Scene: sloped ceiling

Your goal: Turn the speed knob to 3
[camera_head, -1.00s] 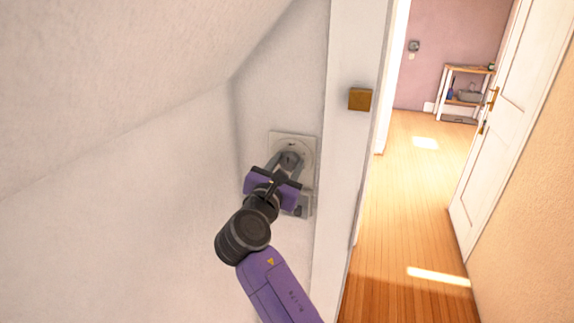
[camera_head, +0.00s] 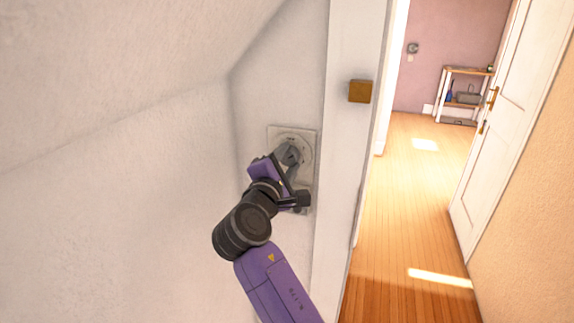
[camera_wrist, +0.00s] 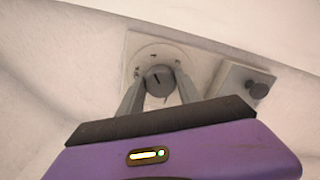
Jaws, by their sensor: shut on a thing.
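The speed knob (camera_wrist: 160,79) is a grey round knob with a dark pointer line, in the middle of a pale square plate (camera_wrist: 133,48) on the wall. Small dark marks ring it, too small to read. My gripper (camera_wrist: 159,92) is shut on the knob, with one grey finger on each side. In the head view the plate (camera_head: 274,133) shows just left of the white post, and my gripper (camera_head: 290,156) reaches it from below. My gripper hides the lower part of the plate there.
A second small plate with a dark knob (camera_wrist: 260,86) sits close by, right of my gripper in the wrist view. The white post (camera_head: 350,170) with a brown block (camera_head: 360,91) stands right of the plate. The sloped ceiling (camera_head: 120,70) hangs at the left.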

